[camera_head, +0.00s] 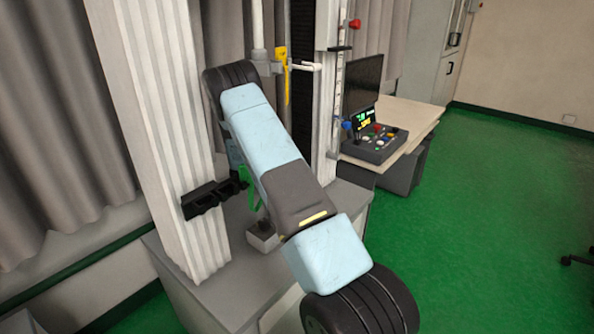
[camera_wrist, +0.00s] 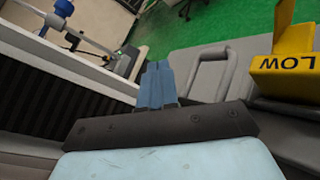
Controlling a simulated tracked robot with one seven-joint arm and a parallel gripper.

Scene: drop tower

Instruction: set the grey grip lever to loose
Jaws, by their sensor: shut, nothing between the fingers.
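In the wrist view, a grey loop-shaped handle (camera_wrist: 207,70) stands on a grey surface just right of my fingers. It looks like the grey grip lever, but I cannot tell its setting. My gripper (camera_wrist: 158,68), with two blue fingers pressed together, is shut and empty. The fingertips are beside the handle in the picture, with no clear contact. In the head view my arm crosses the middle and hides my gripper and the grey lever.
A yellow piece marked LOW (camera_wrist: 285,65) stands right of the handle. In the head view there are a ribbed pale column (camera_head: 160,130), a yellow lever (camera_head: 281,75), and a control box (camera_head: 375,145) on a desk. Green floor (camera_head: 500,200) is open at right.

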